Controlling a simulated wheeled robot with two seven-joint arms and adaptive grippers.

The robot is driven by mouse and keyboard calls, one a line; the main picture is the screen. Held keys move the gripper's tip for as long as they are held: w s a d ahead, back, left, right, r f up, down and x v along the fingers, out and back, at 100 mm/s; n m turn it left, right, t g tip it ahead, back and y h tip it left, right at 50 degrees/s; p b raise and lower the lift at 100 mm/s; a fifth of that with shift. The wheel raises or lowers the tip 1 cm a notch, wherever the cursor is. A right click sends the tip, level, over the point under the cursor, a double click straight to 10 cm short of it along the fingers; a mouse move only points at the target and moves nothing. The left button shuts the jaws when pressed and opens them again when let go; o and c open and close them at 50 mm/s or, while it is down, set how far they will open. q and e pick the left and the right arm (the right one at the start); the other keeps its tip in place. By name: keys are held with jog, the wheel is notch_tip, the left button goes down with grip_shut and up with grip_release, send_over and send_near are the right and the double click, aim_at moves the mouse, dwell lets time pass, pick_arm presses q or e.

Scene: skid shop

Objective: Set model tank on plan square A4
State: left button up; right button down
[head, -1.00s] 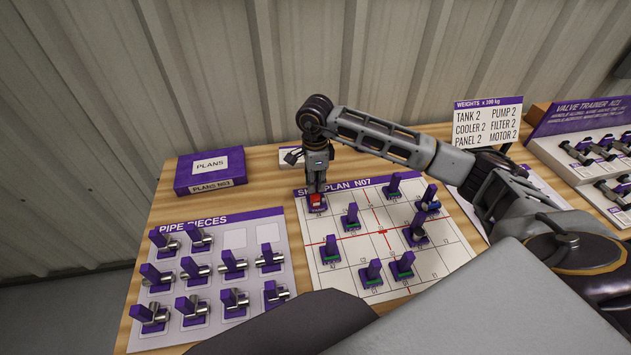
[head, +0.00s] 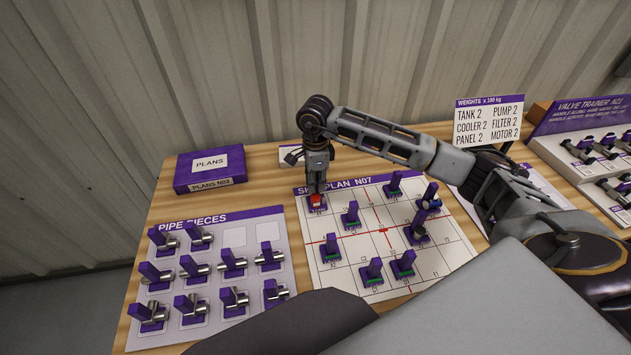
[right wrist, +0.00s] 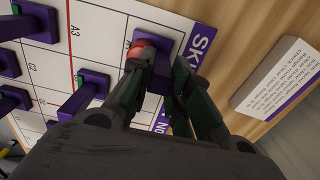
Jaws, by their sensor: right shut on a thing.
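The model tank (head: 316,201) is a small red piece with a purple part, at the top-left square of the skid plan (head: 345,278). My right gripper (head: 316,188) points down and is shut on it. In the right wrist view the red of the tank (right wrist: 139,50) shows beside the fingertips (right wrist: 160,72). An A3 label shows on the neighbouring square; the label by the tank is too small to read surely. The fingers partly hide the tank, and I cannot tell whether its base touches the plan. My left gripper is not in view.
Several purple-handled models stand on the plan, the closest being a purple model (head: 351,215) to the lower right. A pipe pieces board (head: 215,228) lies left. A plans box (head: 210,170) and a weights sign (head: 488,120) stand behind. The valve trainer (head: 590,117) is far right.

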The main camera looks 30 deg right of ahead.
jog(key=shift+f, duration=0.25)
jog(key=c, duration=1.3)
grip_release()
jog(key=shift+o, duration=0.2)
jog(key=shift+r, duration=0.7)
jog(key=shift+r, duration=0.15)
jog(key=shift+r+p, duration=1.75)
jog(key=shift+r, duration=1.55)
